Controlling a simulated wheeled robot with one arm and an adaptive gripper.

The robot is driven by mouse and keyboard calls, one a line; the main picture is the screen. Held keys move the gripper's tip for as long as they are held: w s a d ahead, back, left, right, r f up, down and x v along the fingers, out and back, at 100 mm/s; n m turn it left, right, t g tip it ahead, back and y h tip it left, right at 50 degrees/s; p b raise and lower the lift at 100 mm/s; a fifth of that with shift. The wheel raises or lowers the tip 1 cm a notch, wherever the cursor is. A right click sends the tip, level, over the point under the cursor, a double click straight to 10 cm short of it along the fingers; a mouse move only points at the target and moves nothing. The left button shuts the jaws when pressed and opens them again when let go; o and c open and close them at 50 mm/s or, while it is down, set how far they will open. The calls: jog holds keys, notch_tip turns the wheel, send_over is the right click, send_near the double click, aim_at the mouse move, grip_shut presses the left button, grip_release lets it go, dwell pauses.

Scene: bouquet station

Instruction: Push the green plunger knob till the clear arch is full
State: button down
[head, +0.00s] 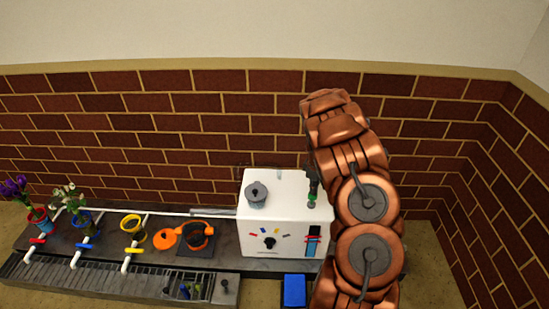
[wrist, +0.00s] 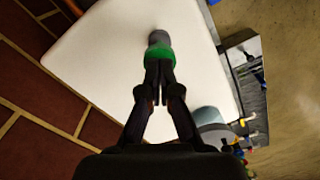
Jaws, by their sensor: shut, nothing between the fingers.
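The green plunger knob (head: 311,204) stands on the right part of the white machine's top. In the wrist view the green knob (wrist: 159,55) has a grey part beside it. My gripper (wrist: 158,68) is shut and empty, with its fingertips at the green knob; I cannot tell if they touch it. In the head view my gripper (head: 313,183) is dark and points down above the knob, partly hidden by my arm. A faint outline behind the machine may be the clear arch; I cannot tell how full it is.
The white machine (head: 262,225) bears a grey lidded knob (head: 257,193), a black dial and a blue-red gauge (head: 312,241). Left are an orange pot (head: 196,235), a yellow cup (head: 133,231) and flower vases. A blue block (head: 294,291) stands in front. A brick wall is behind.

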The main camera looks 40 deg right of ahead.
jog(key=shift+f, duration=1.6)
jog(key=shift+r, duration=0.1)
jog(key=shift+r+p, duration=0.55)
jog(key=shift+r, duration=1.65)
jog(key=shift+f, duration=0.2)
